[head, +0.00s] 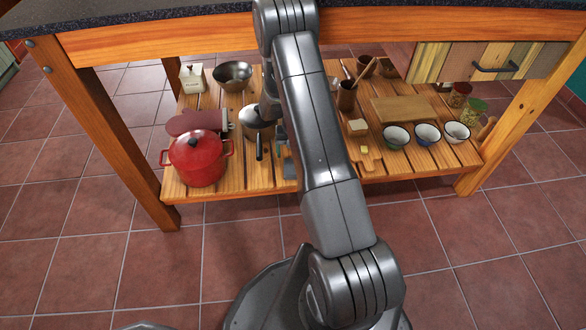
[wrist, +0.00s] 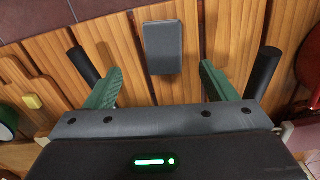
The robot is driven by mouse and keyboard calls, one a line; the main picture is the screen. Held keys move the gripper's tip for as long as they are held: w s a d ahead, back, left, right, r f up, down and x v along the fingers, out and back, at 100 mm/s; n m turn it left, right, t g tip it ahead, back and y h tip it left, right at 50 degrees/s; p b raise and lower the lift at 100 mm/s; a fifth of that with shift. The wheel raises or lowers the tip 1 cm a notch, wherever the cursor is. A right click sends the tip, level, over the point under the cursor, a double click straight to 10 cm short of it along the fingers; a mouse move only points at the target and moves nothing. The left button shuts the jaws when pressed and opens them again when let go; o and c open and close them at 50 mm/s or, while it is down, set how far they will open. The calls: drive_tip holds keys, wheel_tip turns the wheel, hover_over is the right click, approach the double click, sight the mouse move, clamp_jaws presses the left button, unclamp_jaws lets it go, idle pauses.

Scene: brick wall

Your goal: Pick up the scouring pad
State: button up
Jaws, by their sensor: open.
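The scouring pad is a dark grey rectangular block (wrist: 163,47) lying flat on the wooden slats near the shelf's front edge. In the head view a small grey patch of it (head: 289,168) shows beside my arm. My gripper (wrist: 160,78) is open, with its green fingers spread wide on either side below the pad in the wrist view. Nothing is between the fingers, and the pad lies just beyond the fingertips. In the head view my arm hides most of the gripper.
A saucepan (head: 257,122) and a red pot (head: 198,160) stand left of the pad. A small board (head: 370,163) with a yellow block lies to the right, near several bowls (head: 396,137). The table top (head: 150,42) overhangs the shelf. Bare slats surround the pad.

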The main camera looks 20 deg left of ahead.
hover_over(289, 170)
drive_tip(key=w, duration=0.2)
drive_tip(key=f, duration=0.4)
drive_tip(key=shift+s+d+f+b, duration=0.15)
drive_tip(key=shift+s+d+b, duration=0.05)
drive_tip(key=shift+d+b, duration=0.2)
drive_tip(key=f, duration=0.1)
drive_tip(key=f+b, duration=0.1)
drive_tip(key=f, duration=0.1)
drive_tip(key=f+b, duration=0.1)
drive_tip(key=f, duration=0.1)
drive_tip(key=shift+w+a+f, duration=0.1)
drive_tip(key=shift+w+a, duration=0.15)
drive_tip(key=shift+a, duration=0.15)
drive_tip(key=c, duration=1.1)
